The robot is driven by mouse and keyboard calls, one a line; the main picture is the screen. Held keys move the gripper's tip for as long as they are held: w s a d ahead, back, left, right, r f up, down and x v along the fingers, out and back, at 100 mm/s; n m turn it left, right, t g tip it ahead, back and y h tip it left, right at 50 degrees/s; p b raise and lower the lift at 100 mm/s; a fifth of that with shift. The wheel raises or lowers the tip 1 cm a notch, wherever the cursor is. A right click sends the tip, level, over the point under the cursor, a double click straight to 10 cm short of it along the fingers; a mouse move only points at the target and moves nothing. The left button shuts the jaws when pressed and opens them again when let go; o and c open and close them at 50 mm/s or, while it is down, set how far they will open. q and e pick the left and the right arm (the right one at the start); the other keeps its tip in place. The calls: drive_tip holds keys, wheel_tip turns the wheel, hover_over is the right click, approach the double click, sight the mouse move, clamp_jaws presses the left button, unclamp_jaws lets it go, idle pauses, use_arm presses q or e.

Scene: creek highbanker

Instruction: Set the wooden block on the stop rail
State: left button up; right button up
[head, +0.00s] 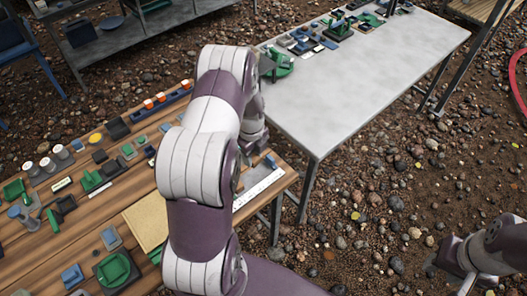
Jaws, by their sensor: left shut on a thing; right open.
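My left arm rises through the middle of the head view and bends down over the right end of the wooden table (100,209). The end of my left gripper (252,143) is mostly behind my own arm. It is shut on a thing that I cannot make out. I cannot pick out the wooden block. A pale, marked strip (260,188) lies along the table's right end, partly behind my arm; I cannot tell whether it is the stop rail. My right gripper (447,277) is open at the lower right, over the gravel, with nothing seen between its fingers.
The wooden table holds a tan board (146,222), a green round dish (113,268), white-lidded jars (47,165) and a blue rack with orange pieces (160,99). A grey metal table (370,82) stands behind, its near half mostly bare. Pebbly ground surrounds both.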

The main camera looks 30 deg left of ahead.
use_arm(q)
drive_tip(key=shift+s+a+m, duration=0.15)
drive_tip(key=shift+m, duration=0.35)
drive_tip(key=shift+f, duration=0.2)
wheel_tip(320, 180, down, 4)
drive_tip(key=b, duration=0.4)
drive_tip(key=shift+f, duration=0.15)
drive_tip(key=shift+f+b, duration=0.35)
drive_tip(key=shift+f, duration=0.35)
drive_tip(key=shift+f, duration=0.1)
drive_tip(key=shift+f, duration=0.5)
drive_tip(key=shift+b, duration=0.3)
